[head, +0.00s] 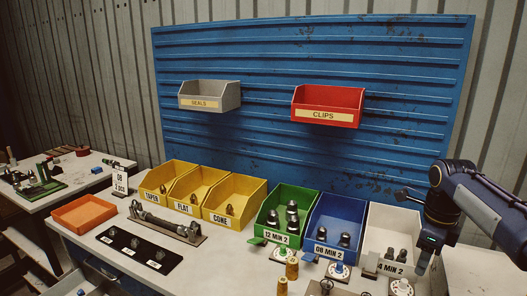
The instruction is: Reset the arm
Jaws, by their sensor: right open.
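My right arm comes in from the right edge, and its gripper (423,263) hangs downward at the right end of the bench, in front of the white bin (405,222) labelled 4 MIN 2. The gripper holds nothing that I can see and is open. Its fingertips are small and dark, so the gap between them is hard to make out. My left gripper is not in view.
Yellow (235,200), green (290,212) and blue (338,225) bins with metal fittings line the bench. Grey SEALS (210,96) and red CLIPS (328,106) bins hang on the blue panel (300,60). An orange tray (84,213) and black mat (138,249) lie left.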

